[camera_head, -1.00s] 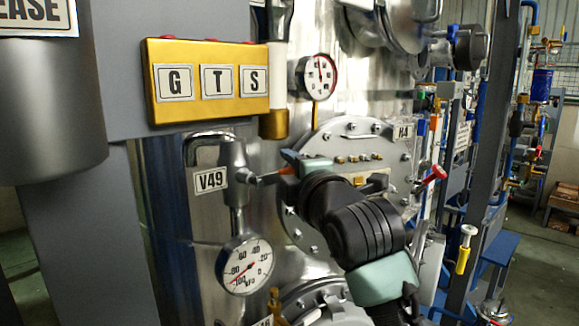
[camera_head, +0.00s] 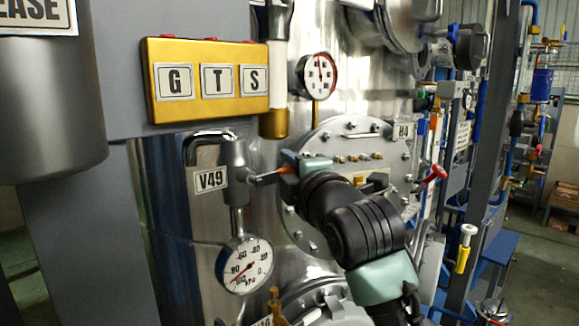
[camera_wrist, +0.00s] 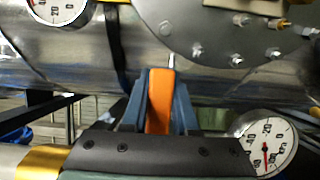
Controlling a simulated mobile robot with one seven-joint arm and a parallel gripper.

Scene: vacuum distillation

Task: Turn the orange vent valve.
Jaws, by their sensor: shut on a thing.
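The orange vent valve handle (camera_wrist: 159,101) is in the wrist view, upright between the two blue-grey fingers of my gripper (camera_wrist: 157,104). The fingers are shut on it from both sides. In the head view only a small orange part of the handle (camera_head: 288,170) shows, at the end of a grey lever. My gripper (camera_head: 287,168) covers the rest. The lever joins a metal valve body (camera_head: 234,160) with a V49 label (camera_head: 211,180) on its left.
A round gauge (camera_head: 244,265) hangs below the valve, and another gauge (camera_head: 318,75) is above. A bolted round flange (camera_head: 355,143) is close behind my gripper. A yellow G-T-S box (camera_head: 207,82) is at upper left. A red-handled valve (camera_head: 436,173) is at right.

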